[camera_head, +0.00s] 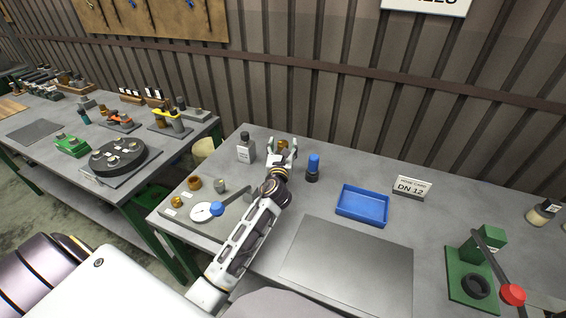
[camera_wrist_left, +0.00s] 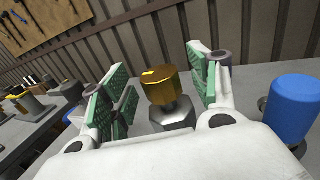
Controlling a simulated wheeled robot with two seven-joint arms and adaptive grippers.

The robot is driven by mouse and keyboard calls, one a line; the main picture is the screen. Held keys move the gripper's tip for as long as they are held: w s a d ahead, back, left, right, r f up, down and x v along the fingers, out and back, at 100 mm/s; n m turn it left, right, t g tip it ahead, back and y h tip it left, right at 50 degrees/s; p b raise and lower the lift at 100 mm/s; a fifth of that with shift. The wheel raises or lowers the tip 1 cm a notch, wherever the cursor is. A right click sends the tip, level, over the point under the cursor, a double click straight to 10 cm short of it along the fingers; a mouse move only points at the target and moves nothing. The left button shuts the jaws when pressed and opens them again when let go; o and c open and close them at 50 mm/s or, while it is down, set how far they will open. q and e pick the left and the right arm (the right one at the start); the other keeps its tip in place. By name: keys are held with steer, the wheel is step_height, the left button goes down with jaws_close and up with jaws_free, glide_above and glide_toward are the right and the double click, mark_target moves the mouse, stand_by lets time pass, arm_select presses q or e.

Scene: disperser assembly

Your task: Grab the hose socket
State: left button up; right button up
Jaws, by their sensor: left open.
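A brass hex-headed piece (camera_wrist_left: 161,84), which I take to be the hose socket, stands upright on a grey hexagonal part (camera_wrist_left: 173,117) in the left wrist view. It also shows small at the back of the bench in the head view (camera_head: 284,145). My left gripper (camera_head: 283,149) is open, with its green-padded fingers on either side of the brass piece. In the wrist view gaps show between the piece and both pads. The lower part of the piece's support is hidden by the gripper body. My right gripper is not in view.
A blue-capped cylinder (camera_head: 313,167) stands close right of the left gripper, and a grey bottle (camera_head: 246,148) stands to its left. The metal plate (camera_head: 350,266) in front is clear.

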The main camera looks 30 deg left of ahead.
arm_select(q)
steer(key=shift+w+a, duration=0.2)
steer(key=shift+w, duration=0.35)
jaws_close()
stand_by(0.4)
steer(key=shift+r, duration=0.1)
